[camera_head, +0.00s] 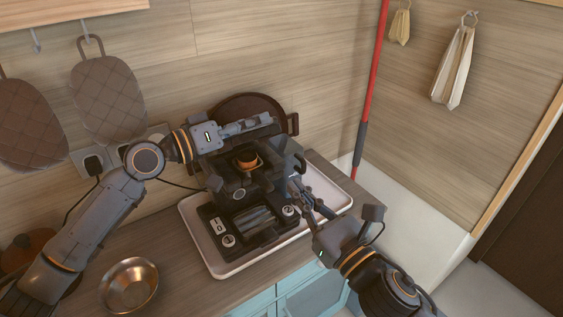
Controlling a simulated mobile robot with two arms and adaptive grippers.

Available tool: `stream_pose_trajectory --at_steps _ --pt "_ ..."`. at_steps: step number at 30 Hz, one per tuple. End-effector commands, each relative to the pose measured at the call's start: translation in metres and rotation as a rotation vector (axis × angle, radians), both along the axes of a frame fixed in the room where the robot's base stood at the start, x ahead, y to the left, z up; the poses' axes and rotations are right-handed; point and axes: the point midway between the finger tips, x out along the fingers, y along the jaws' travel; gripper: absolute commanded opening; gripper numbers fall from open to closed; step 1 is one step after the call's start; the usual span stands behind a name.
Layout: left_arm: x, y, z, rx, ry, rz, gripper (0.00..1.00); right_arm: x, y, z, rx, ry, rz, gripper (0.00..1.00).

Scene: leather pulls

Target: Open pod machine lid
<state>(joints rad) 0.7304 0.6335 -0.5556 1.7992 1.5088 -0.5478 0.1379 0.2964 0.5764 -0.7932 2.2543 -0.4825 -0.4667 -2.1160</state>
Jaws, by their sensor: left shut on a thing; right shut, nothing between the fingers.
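The dark pod machine (236,188) stands on a white tray, with light buttons and a slotted drip grate at its front. An orange round part (247,159) shows in its top. My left gripper (262,124) is over the back of the machine's top, shut on what looks like the lid; its fingers and wrist hide most of the lid, so I cannot tell its exact angle. My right gripper (296,187) is shut and empty, close beside the machine's right side; I cannot tell whether it touches.
The white tray (222,268) lies on the wooden counter (175,262). A dark round tray (288,122) leans on the wall behind the machine. A metal bowl (129,284) and a brown pot (26,248) are at the left. A red pole (373,82) stands past the counter's right end.

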Motion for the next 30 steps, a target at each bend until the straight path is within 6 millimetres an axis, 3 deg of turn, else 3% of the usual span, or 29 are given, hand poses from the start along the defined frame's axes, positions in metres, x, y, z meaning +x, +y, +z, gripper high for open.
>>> stream_pose_trajectory --at_steps 15,21,30 --pt "0.0 0.0 0.0 -0.001 0.0 -0.001 0.0 0.079 0.058 0.022 0.006 0.0 0.001 0.0" --pt "0.0 0.0 0.0 0.0 0.0 0.0 0.0 0.09 0.065 0.041 0.004 0.003 0.0 0.0" --pt "0.0 0.0 0.0 0.0 0.0 0.0 0.0 0.094 0.068 0.048 0.003 0.005 0.0 0.0"
